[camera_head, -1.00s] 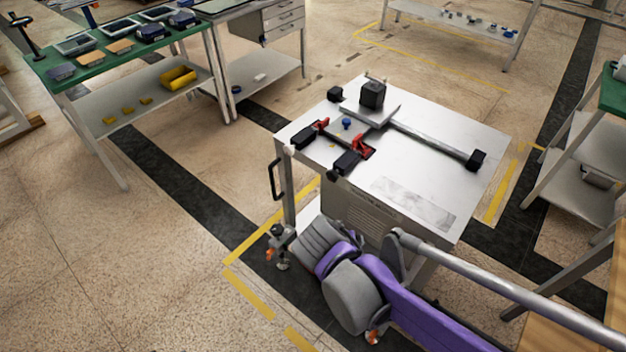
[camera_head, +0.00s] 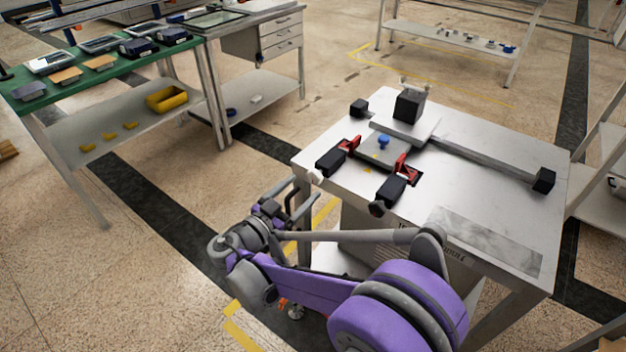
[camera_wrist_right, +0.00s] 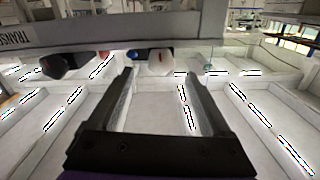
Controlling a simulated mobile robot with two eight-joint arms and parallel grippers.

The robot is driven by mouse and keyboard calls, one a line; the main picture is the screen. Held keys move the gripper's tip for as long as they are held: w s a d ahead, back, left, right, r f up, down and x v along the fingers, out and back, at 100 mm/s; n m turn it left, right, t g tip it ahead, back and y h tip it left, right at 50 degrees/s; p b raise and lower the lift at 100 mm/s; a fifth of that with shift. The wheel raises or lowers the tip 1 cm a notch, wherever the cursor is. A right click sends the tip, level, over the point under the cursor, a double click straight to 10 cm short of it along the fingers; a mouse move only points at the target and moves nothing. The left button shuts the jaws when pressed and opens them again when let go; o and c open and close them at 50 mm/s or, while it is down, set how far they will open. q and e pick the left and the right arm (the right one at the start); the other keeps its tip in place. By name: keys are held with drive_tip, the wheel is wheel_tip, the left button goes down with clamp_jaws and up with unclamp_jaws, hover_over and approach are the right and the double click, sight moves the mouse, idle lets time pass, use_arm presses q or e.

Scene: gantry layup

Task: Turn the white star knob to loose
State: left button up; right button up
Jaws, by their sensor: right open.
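The white star knob (camera_head: 314,179) sticks out from the near left edge of the metal cart top (camera_head: 470,135). In the right wrist view the white star knob (camera_wrist_right: 160,63) shows a red mark and lies ahead, between the lines of my fingers. My right gripper (camera_head: 292,197) is open and empty, just left of and below the knob, apart from it. In the right wrist view its two dark fingers (camera_wrist_right: 160,88) stand wide apart. A black knob (camera_head: 377,209) sits farther right along the same edge and shows in the wrist view (camera_wrist_right: 55,66). My left gripper is out of view.
The cart top carries red clamps (camera_head: 402,166), a blue knob (camera_head: 383,142) and a black block (camera_head: 409,105). A green-topped bench (camera_head: 110,75) stands at the left. A shelf table (camera_head: 450,40) is at the back. Floor at the left is open.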

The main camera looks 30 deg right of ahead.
sight(313, 178)
drive_tip(key=x, duration=0.5)
drive_tip(key=shift+w+d+b, duration=0.2)
drive_tip(key=shift+d+b, duration=0.15)
clamp_jaws()
